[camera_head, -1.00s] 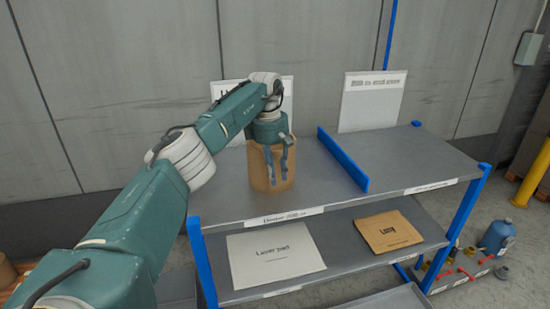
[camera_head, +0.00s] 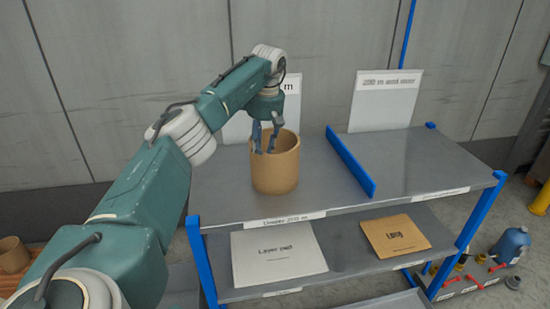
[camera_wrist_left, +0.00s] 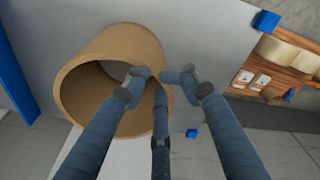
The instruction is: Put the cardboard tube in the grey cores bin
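The brown cardboard tube (camera_head: 277,174) stands upright on the left part of the grey top shelf. Its open end faces up. My left gripper (camera_head: 264,148) is at the tube's upper left rim, with its fingers pointing down. In the left wrist view, the tube (camera_wrist_left: 112,55) shows its hollow end, and the spread fingers (camera_wrist_left: 165,80) overlap its right wall. A gap shows between the fingertips; I cannot tell whether they touch the rim. The grey cores bin and my right gripper are not in view.
A blue divider (camera_head: 350,162) crosses the shelf (camera_head: 425,160) right of the tube; the right part is bare. White signs stand behind. The lower shelf holds a layer pad (camera_head: 277,253) and a brown pad (camera_head: 394,234). Another tube (camera_head: 13,255) is at far left.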

